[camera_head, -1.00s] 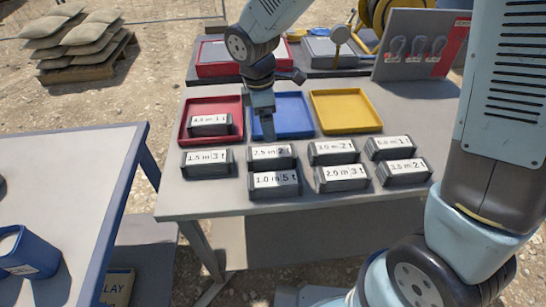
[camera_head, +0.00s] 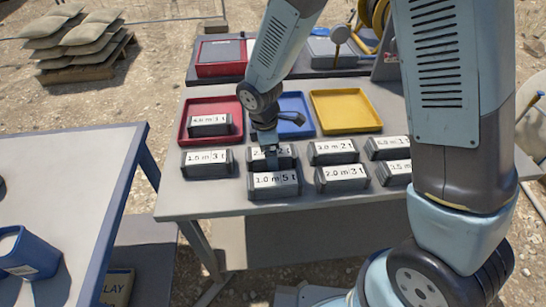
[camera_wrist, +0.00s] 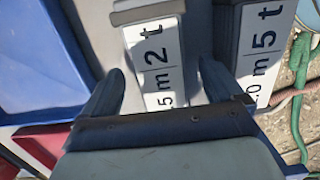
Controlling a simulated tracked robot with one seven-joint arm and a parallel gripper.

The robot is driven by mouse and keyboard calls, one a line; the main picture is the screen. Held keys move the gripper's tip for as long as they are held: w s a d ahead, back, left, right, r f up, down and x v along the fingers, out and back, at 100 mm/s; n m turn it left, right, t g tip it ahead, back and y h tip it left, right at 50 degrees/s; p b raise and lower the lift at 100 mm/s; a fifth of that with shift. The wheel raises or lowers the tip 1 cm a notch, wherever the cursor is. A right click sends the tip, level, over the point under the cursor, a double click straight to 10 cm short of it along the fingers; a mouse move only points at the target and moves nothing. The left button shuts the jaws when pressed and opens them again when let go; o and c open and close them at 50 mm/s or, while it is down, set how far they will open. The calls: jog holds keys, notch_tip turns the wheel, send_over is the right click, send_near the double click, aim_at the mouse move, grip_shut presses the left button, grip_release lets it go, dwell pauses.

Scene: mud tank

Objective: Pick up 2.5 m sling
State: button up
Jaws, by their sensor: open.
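The 2.5 m sling is a dark grey block with a white label (camera_head: 287,157), in the back row of labelled blocks; my arm partly hides its label in the head view. In the wrist view its label (camera_wrist: 155,55) reads "5 m 2 t", with the start cut off. My gripper (camera_head: 269,160) is right at this block. In the wrist view my gripper (camera_wrist: 160,85) is open, with one finger on each side of the block's label. I cannot tell whether the fingers touch it.
The 1.0 m 5 t block (camera_head: 275,185) stands close in front, beside my right finger in the wrist view (camera_wrist: 265,45). Neighbours are the 1.5 m block (camera_head: 207,162) and 2.0 m block (camera_head: 341,178). Red (camera_head: 228,104), blue (camera_head: 304,124) and yellow (camera_head: 345,111) trays lie behind.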

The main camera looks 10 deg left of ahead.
jog(key=shift+f, duration=0.45)
jog(key=shift+c, duration=0.4)
jog(key=c, duration=1.2)
